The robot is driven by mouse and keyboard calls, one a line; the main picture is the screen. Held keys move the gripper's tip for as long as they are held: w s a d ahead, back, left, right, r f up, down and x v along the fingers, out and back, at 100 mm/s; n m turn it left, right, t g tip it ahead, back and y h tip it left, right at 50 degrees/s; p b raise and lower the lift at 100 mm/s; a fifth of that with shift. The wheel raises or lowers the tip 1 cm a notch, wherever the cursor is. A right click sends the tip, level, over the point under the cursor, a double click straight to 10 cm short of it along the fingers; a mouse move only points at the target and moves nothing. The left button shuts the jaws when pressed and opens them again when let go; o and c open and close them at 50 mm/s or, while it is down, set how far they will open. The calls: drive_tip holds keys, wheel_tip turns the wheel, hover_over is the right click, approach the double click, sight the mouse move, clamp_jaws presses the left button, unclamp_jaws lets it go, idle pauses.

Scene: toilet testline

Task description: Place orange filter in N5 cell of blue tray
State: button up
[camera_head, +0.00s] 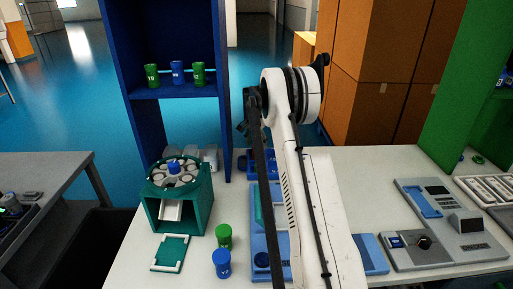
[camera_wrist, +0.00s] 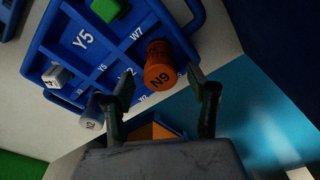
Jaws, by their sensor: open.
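In the wrist view, the blue tray (camera_wrist: 120,62) fills the upper left, tilted in the picture, with white cell labels such as Y5 and W7. An orange filter (camera_wrist: 158,66) marked N9 stands at the tray's right end, just beyond my fingertips. I cannot tell which cell it is in. My gripper (camera_wrist: 162,88) is open, with its two dark fingers apart and nothing visibly clamped between them. No cell label N5 is readable. In the head view, my arm hides most of the area around the tray, and the orange filter does not show.
The tray also holds a green piece (camera_wrist: 108,9), a white cube (camera_wrist: 56,76) and a whitish cylinder (camera_wrist: 92,116). In the head view, a teal carousel device (camera_head: 178,190), green cup (camera_head: 224,236) and blue cup (camera_head: 221,263) stand left of my arm; a grey-blue instrument (camera_head: 450,235) stands right.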

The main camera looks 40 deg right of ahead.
wheel_tip(320, 180, up, 10)
drive_tip(key=a, duration=0.1)
drive_tip(key=shift+s, duration=0.25)
drive_tip(key=shift+f, duration=0.1)
idle(0.4)
